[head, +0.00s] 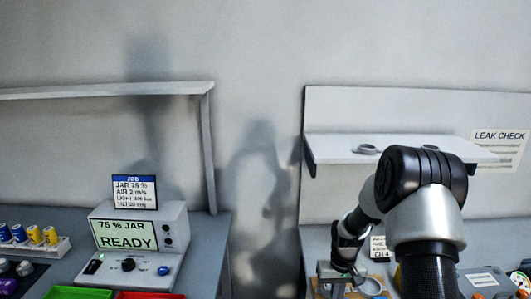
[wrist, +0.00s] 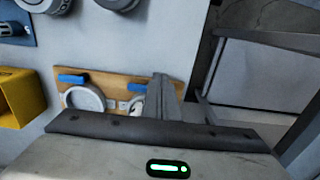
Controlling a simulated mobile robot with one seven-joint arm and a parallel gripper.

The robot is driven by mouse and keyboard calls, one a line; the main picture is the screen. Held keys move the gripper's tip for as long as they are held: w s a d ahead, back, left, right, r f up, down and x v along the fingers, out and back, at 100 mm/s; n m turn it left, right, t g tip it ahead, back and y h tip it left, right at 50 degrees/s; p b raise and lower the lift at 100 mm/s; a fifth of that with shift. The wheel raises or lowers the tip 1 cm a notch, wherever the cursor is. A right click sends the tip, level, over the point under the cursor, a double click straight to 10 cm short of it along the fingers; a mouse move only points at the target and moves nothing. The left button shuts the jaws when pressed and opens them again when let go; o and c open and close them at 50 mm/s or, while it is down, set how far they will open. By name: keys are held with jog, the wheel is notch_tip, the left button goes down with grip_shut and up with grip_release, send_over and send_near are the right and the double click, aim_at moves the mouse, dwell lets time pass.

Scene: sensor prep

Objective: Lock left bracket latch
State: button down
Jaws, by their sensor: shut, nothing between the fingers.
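A wooden board in the wrist view (wrist: 113,86) carries two pale ring-shaped brackets, each with a blue latch. One bracket (wrist: 86,98) and its latch (wrist: 72,79) are at picture left. The other bracket (wrist: 137,106) and its latch (wrist: 137,88) are beside my gripper's fingers (wrist: 162,80), partly hidden by them. This second bracket is nearer the bench edge, which is at left in the head view, so it appears to be the left bracket. My gripper (head: 334,272) is shut and empty. Contact with the latch cannot be told.
A yellow box (wrist: 20,98) stands beside the board in the wrist view. A shelf (head: 390,148) hangs above the right bench. A gap separates the benches. The left bench holds a READY display box (head: 135,240), a red tray (head: 150,295) and a green tray (head: 78,292).

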notch_tip(320, 180, up, 6)
jog(key=p, duration=0.3)
jog(key=shift+w, duration=0.3)
dwell(0.4)
jog(key=s+a+r+t, duration=0.1)
jog(key=s+r, duration=0.3)
jog(key=r, duration=0.7)
jog(key=s+a+r+t, duration=0.15)
jog(key=s+r, duration=0.25)
jog(key=r, duration=0.7)
jog(key=s+a+r+t, duration=0.1)
jog(key=s+a+r, duration=0.1)
jog(key=s+r, duration=0.3)
jog(key=s+a+r+t+p, duration=0.1)
jog(key=s+r, duration=0.5)
jog(key=s, duration=0.7)
jog(key=shift+s+a+t+p, duration=0.3)
jog(key=shift+s+a+t, duration=0.1)
jog(key=shift+a+t, duration=0.25)
